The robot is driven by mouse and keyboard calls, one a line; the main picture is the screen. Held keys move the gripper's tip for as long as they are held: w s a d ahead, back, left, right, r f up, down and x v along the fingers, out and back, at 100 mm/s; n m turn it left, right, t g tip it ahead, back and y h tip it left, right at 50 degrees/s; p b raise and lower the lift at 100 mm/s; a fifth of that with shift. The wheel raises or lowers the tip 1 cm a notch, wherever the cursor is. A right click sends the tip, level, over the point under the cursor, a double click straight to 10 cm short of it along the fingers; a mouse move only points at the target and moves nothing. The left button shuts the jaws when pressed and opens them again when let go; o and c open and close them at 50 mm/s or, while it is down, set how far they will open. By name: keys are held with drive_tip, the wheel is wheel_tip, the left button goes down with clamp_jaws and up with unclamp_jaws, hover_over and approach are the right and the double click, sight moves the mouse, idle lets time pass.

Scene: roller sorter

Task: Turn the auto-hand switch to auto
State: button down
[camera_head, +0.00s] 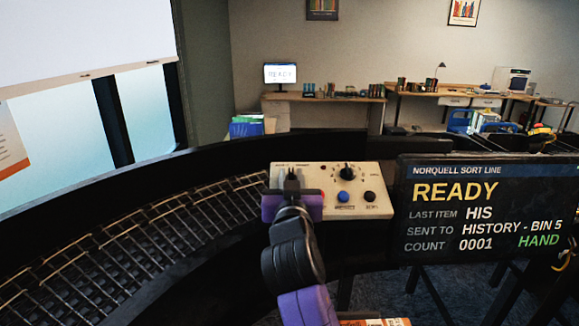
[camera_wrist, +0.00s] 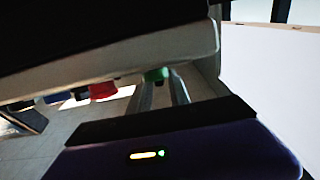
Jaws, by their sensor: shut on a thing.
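The cream control panel (camera_head: 345,205) stands beside the roller track in the head view. My gripper (camera_head: 291,176) is at the panel's left part, with its dark fingers against the face. It is shut on the auto-hand switch, which the fingers and purple gripper body mostly hide. The switch's exact angle cannot be told. In the wrist view my gripper's fingers (camera_wrist: 167,88) reach up to the panel's pale face (camera_wrist: 110,62), close to a small green part (camera_wrist: 157,74). The dark display (camera_head: 485,210) reads READY, with HAND in green at its lower right.
A black rotary knob (camera_head: 347,173), a blue button (camera_head: 344,197) and a black button (camera_head: 370,197) sit right of my gripper. A red part (camera_wrist: 103,90) also shows in the wrist view. The curved roller track (camera_head: 150,245) with dark side walls runs along the left.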

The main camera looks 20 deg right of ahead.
drive_tip(key=n+y+p, duration=0.1)
drive_tip(key=n+y, duration=0.1)
drive_tip(key=d+n+y+p, duration=0.1)
drive_tip(key=n+y, duration=0.1)
drive_tip(key=shift+s+r+t+y+p, duration=0.1)
drive_tip(key=shift+t+y+p, duration=0.2)
drive_tip(key=shift+t+y, duration=0.1)
drive_tip(key=shift+n+g+y+b, duration=0.3)
drive_tip(key=shift+n+y+b, duration=0.2)
drive_tip(key=shift+n+y, duration=1.3)
drive_tip(key=shift+a+y, duration=0.1)
drive_tip(key=shift+y, duration=0.3)
drive_tip(key=c, duration=1.5)
unclamp_jaws()
drive_tip(key=s, duration=0.2)
drive_tip(key=s+d+b, duration=0.1)
drive_tip(key=s, duration=0.1)
drive_tip(key=s+b, duration=0.1)
drive_tip(key=s, duration=0.1)
drive_tip(key=shift+s+d+f, duration=0.2)
drive_tip(key=shift+s+d, duration=0.05)
drive_tip(key=shift+s, duration=0.1)
drive_tip(key=shift+s+b, duration=0.3)
drive_tip(key=shift+s, duration=0.15)
